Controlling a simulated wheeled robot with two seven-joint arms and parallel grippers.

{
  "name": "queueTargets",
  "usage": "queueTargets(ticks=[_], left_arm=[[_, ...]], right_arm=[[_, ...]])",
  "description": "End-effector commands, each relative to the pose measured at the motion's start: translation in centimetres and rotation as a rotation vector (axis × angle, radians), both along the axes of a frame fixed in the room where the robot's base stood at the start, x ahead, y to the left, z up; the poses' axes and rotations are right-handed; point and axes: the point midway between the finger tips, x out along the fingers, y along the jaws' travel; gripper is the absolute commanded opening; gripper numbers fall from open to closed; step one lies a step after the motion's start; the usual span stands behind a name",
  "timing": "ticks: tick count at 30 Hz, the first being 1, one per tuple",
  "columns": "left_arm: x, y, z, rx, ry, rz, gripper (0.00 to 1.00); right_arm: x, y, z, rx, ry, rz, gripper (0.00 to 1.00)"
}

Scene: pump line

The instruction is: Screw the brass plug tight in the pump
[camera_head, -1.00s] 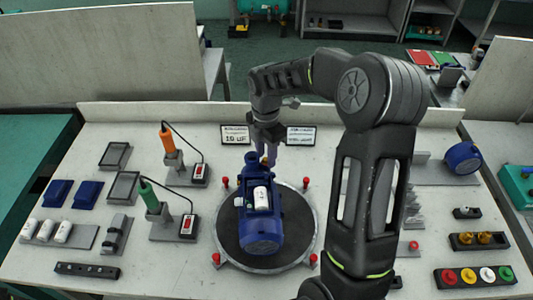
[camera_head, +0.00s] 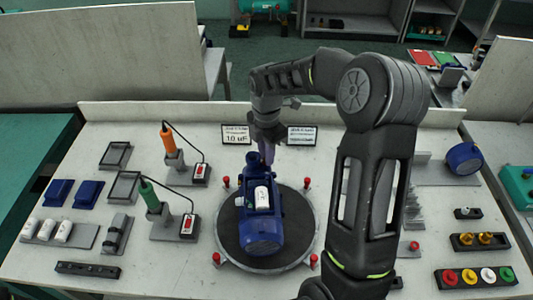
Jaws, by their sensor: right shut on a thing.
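The blue pump (camera_head: 262,226) lies on the round dark turntable (camera_head: 302,236) in the middle of the table, with a white cylinder (camera_head: 261,198) on its upper side. My right gripper (camera_head: 266,157) points down at the far end of the pump, over its blue port. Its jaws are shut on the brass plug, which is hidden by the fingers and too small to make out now. I cannot tell how deep the plug sits in the port. My left gripper is not in view.
Red knobs (camera_head: 306,183) ring the turntable. An orange-handled tool (camera_head: 168,141) and a green-handled tool (camera_head: 150,197) stand at left. A black holder with brass plugs (camera_head: 480,241) and a tray of coloured caps (camera_head: 475,276) lie at right. My right arm covers the centre right.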

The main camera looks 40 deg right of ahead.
Motion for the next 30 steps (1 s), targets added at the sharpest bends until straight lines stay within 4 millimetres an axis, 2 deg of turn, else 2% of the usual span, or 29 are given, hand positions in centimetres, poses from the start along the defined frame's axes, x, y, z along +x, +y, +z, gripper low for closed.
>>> queueTargets(ticks=[9,18,26,30], left_arm=[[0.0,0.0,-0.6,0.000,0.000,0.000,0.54],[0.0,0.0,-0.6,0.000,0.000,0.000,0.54],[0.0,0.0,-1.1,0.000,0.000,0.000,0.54],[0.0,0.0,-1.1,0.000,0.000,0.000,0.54]], right_arm=[[-0.1,0.2,-0.1,0.004,0.003,-0.283,0.00],[-0.1,0.2,-0.1,0.004,0.004,-0.306,0.00],[-0.1,0.2,-0.1,0.002,0.005,-0.560,0.00],[-0.1,0.2,-0.1,0.003,0.005,-0.595,0.00]])
